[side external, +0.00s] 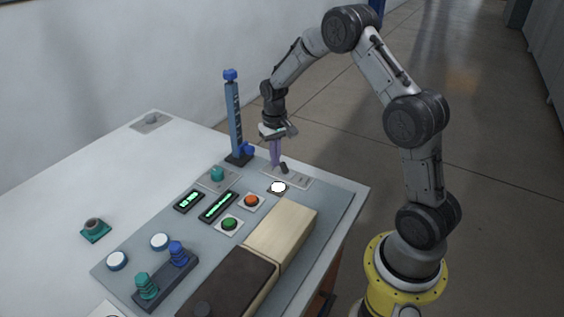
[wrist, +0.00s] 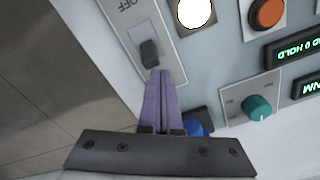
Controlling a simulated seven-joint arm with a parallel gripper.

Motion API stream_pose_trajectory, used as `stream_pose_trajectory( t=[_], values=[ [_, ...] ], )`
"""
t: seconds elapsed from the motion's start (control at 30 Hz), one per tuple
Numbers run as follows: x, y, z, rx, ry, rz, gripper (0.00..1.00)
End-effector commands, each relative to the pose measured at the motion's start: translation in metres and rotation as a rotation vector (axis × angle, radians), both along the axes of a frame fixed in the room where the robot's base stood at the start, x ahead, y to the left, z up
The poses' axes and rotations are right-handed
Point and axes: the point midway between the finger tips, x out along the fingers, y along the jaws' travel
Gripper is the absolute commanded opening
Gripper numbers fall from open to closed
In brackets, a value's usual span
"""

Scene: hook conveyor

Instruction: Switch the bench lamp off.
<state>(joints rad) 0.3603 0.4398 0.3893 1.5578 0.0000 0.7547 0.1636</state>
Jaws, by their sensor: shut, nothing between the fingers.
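The switch is a dark lever (wrist: 149,53) on a light grey plate (wrist: 171,44). Lettering reading OFF shows on the plate in the wrist view, beyond the lever from my gripper. The lever also shows in the side external view (side external: 284,168). A round lamp (side external: 278,187) glows white beside the plate, and it shows in the wrist view too (wrist: 194,12). My gripper (side external: 276,164) points down with its purple fingers together and empty. In the wrist view its fingertips (wrist: 159,73) are close beside the lever; I cannot tell whether they touch.
A blue post (side external: 234,115) stands behind my gripper. An orange button (side external: 251,201), a green button (side external: 229,224), a teal knob (side external: 217,174) and lit displays (side external: 217,206) are on the panel. A wooden block (side external: 281,235) lies nearer the front. The white table is mostly clear at left.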

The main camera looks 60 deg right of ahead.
Motion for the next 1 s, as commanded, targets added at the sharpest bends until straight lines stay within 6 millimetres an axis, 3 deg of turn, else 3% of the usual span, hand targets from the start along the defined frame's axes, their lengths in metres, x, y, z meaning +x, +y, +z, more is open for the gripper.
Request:
stream_pose_trajectory(
  t=[1.0],
  values=[
    [0.0, 0.0, -0.01, 0.0, 0.0, 0.0, 0.0]
  ],
)
